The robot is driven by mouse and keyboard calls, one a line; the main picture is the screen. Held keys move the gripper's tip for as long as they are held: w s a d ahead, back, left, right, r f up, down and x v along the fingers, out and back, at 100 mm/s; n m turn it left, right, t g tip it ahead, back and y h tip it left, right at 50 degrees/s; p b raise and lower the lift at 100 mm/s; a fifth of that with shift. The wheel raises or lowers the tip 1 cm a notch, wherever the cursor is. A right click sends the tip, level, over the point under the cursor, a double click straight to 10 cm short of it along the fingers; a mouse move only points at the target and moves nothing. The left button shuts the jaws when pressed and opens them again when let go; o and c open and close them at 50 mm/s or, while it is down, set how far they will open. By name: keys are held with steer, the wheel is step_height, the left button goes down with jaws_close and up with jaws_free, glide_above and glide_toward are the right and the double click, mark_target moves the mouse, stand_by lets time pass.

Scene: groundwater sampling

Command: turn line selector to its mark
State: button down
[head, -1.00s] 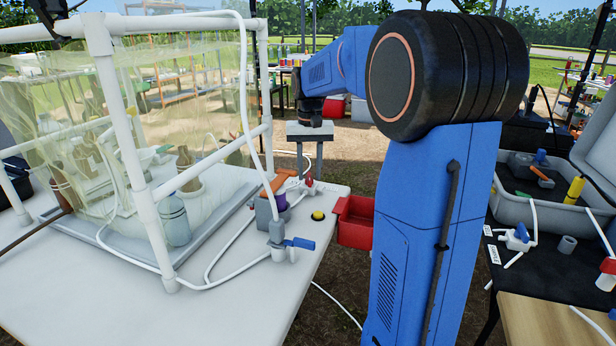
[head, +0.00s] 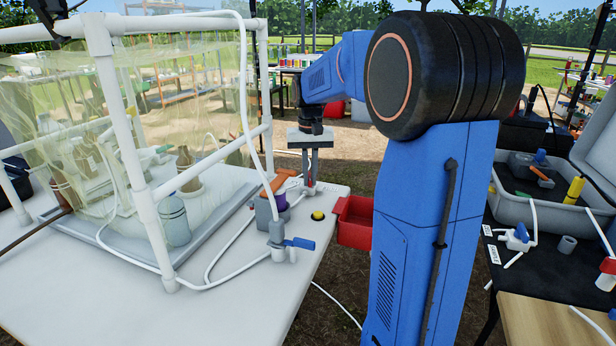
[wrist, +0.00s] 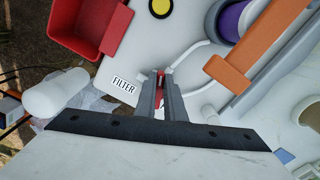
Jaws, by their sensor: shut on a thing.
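The line selector's red handle (wrist: 160,73) shows in the wrist view between my gripper's fingertips (wrist: 160,80). A little of its red also shows in the head view (head: 309,181). My gripper (head: 310,184) points down over the far right corner of the white table and is shut on the handle. The fingers hide most of the selector. A printed FILTER label (wrist: 123,86) lies on the table just left of the fingers in the wrist view. I cannot tell which way the handle points against it.
A blue-handled valve (head: 290,243) stands nearer on the white table (head: 240,300), joined to white tubing. A yellow button (head: 318,215) is close by. A red bin (head: 355,222) hangs at the table's right edge. An orange bar (wrist: 245,58) lies right of the fingers in the wrist view.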

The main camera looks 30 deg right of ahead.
steer(key=n, duration=0.2)
steer(key=d+n, duration=0.1)
steer(key=n, duration=0.2)
steer(key=shift+s+d, duration=0.15)
steer(key=shift+n, duration=0.4)
steer(key=n, duration=0.1)
steer(key=d+n, duration=0.1)
steer(key=n, duration=0.1)
steer(key=shift+n, duration=0.3)
steer(key=shift+w+d+n, duration=0.2)
steer(key=shift+d+n, duration=0.05)
steer(key=shift+n, duration=0.65)
steer(key=shift+w+d+n, duration=0.1)
steer(key=shift+d+n, duration=0.1)
steer(key=shift+n, duration=0.8)
steer(key=c, duration=1.8)
jaws_free()
steer(key=shift+o, duration=0.2)
